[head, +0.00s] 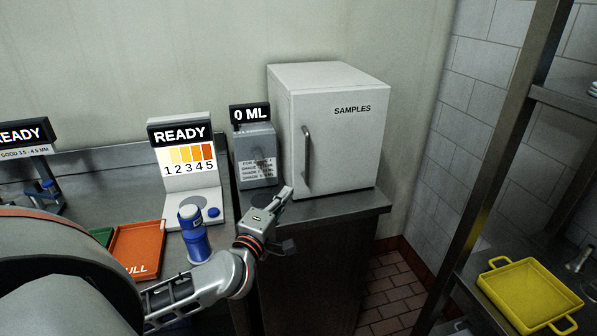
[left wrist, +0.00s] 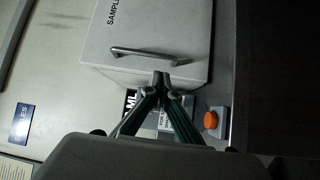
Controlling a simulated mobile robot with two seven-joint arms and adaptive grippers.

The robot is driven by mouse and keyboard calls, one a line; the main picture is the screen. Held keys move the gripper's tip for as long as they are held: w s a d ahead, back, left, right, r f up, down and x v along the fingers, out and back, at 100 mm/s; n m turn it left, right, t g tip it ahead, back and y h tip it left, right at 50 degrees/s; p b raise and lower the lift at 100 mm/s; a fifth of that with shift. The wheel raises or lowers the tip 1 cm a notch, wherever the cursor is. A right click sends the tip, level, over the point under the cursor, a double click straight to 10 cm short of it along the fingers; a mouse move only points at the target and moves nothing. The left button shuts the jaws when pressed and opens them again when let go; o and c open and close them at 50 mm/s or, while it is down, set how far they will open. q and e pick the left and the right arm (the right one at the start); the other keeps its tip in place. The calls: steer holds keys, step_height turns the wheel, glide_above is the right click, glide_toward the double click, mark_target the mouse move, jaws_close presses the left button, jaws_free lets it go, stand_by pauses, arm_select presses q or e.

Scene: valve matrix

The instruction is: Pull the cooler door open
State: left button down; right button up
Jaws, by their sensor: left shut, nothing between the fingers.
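The cooler (head: 335,140) is a white box marked SAMPLES at the back right of the counter. Its door looks shut. A grey vertical bar handle (head: 306,160) is on the left side of the door. In the left wrist view the handle (left wrist: 143,56) runs across the white cooler front (left wrist: 160,25). My left gripper (head: 284,195) is in front of the cooler, to the lower left of the handle. In the wrist view its fingertips (left wrist: 161,78) are together, empty, near the handle; touching cannot be told. My right gripper is in neither view.
A grey 0 ML unit (head: 255,150) stands left of the cooler. A metal rack with a yellow tray (head: 525,300) stands right. Floor shows between counter and rack.

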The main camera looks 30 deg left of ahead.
arm_select(q)
steer(key=w+a+n, duration=0.1)
steer(key=w+a, duration=0.2)
steer(key=w, duration=0.7)
steer(key=shift+g, duration=0.4)
steer(key=shift+w+d+f, duration=0.1)
steer(key=shift+f, duration=0.05)
